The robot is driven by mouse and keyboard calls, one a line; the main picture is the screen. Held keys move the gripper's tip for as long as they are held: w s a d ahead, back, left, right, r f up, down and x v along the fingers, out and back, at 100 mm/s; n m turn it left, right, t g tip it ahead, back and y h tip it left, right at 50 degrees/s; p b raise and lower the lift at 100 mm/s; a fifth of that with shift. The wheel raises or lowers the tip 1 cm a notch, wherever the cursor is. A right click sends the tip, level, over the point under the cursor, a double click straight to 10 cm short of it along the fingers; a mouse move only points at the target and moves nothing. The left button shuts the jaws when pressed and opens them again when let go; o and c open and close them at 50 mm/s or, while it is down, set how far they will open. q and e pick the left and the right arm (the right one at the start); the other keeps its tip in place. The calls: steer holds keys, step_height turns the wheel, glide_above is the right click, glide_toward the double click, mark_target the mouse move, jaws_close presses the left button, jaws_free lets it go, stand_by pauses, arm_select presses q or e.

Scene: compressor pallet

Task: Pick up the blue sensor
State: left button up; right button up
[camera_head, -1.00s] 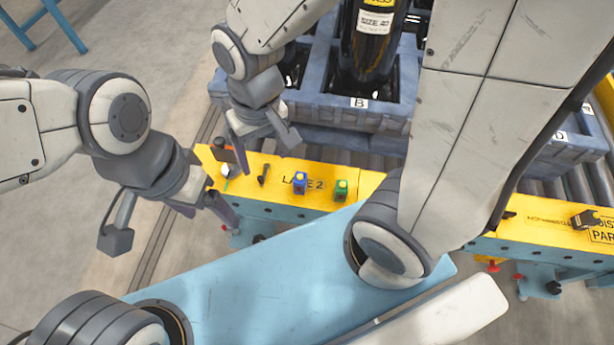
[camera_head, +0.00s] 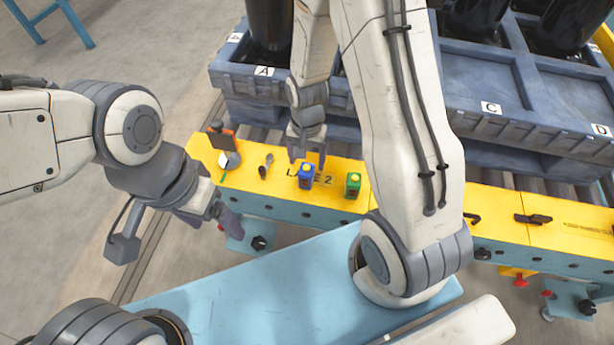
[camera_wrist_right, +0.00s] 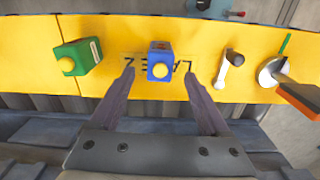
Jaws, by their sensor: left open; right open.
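The blue sensor (camera_head: 306,174), a small blue block with a yellow top, stands on the yellow rail (camera_head: 400,204) over the "LANE 2" lettering. In the right wrist view the blue sensor (camera_wrist_right: 160,61) lies between and just beyond the fingertips of my right gripper (camera_wrist_right: 160,75), which is open and empty. In the head view my right gripper (camera_head: 308,158) is just behind the sensor, fingers toward it. My left gripper (camera_head: 222,212) is open and empty at the left end of the rail.
A green sensor (camera_head: 353,185) stands right of the blue one. Blue pallet crates (camera_head: 480,95) holding black cylinders stand behind the rail. A light blue surface (camera_head: 250,285) is in front.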

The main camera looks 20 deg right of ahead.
mark_target(306, 167)
step_height(306, 167, down, 4)
steer(key=shift+s+a+f+b, duration=0.1)
steer(key=shift+b, duration=0.35)
jaws_close()
steer(key=shift+r, duration=0.2)
